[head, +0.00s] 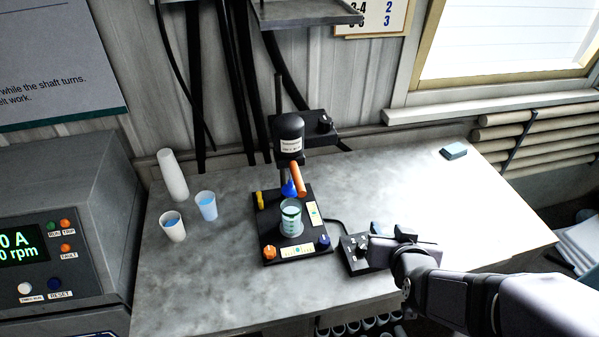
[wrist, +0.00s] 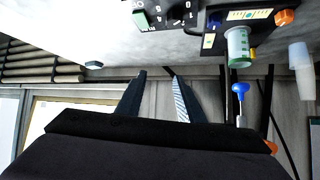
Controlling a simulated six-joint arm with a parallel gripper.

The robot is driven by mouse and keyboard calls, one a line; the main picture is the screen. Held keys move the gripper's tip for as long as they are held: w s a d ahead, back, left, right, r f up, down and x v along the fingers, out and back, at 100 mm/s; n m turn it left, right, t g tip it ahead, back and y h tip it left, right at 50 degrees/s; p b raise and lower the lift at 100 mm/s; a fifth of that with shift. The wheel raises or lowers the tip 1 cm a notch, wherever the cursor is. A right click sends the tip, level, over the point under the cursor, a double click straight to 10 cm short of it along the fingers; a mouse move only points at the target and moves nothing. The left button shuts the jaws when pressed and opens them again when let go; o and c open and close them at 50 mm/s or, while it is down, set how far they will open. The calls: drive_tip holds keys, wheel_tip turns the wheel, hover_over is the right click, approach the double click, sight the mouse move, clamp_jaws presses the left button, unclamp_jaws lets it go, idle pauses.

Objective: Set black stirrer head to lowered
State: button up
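The black stirrer head (head: 288,132) sits high on its thin column at the back of a black base (head: 270,222). An orange handle (head: 297,178) angles down from it. Its blue impeller (head: 289,188) hangs over a glass beaker (head: 291,220) of pale liquid. In the wrist view, which is upside down, the impeller (wrist: 240,88) is clear of the beaker (wrist: 238,45). My gripper (head: 385,230) is to the right of the stirrer, over the control box. In the wrist view my gripper (wrist: 160,78) is open, with nothing between its fingers.
The control box (head: 355,255) with a dial is partly hidden by my gripper. Two cups (head: 173,226) (head: 206,206) and a white cup stack (head: 172,175) stand left of the base. A teal block (head: 453,151) lies at the back right.

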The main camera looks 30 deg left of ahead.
sight(303, 197)
drive_tip(key=s+a+r+n+t+y, duration=0.1)
drive_tip(key=s+a+r+t+y, duration=0.15)
drive_tip(key=a+r, duration=0.4)
drive_tip(key=s+a+r+n+t+y, duration=0.1)
drive_tip(key=s+a+r+t+y, duration=0.1)
drive_tip(key=a+r+y, duration=0.4)
drive_tip(key=shift+g+h, duration=0.55)
drive_tip(key=shift+g, duration=0.1)
drive_tip(key=s+a+f, duration=0.1)
drive_tip(key=s+a, duration=0.1)
drive_tip(key=s+a+f+b, duration=0.1)
drive_tip(key=f, duration=0.1)
drive_tip(key=shift+s+a+f, duration=0.1)
drive_tip(key=shift+s+a, duration=0.3)
drive_tip(key=shift+s+a+f, duration=0.1)
drive_tip(key=shift+s+f, duration=0.05)
drive_tip(key=shift+f, duration=0.05)
drive_tip(key=shift+w+a+r, duration=0.15)
drive_tip(key=shift+w+a, duration=0.2)
drive_tip(key=shift+w, duration=0.1)
drive_tip(key=shift+p+x, duration=1.5)
drive_tip(key=shift+x, duration=1.6)
drive_tip(key=shift+f, duration=0.25)
clamp_jaws()
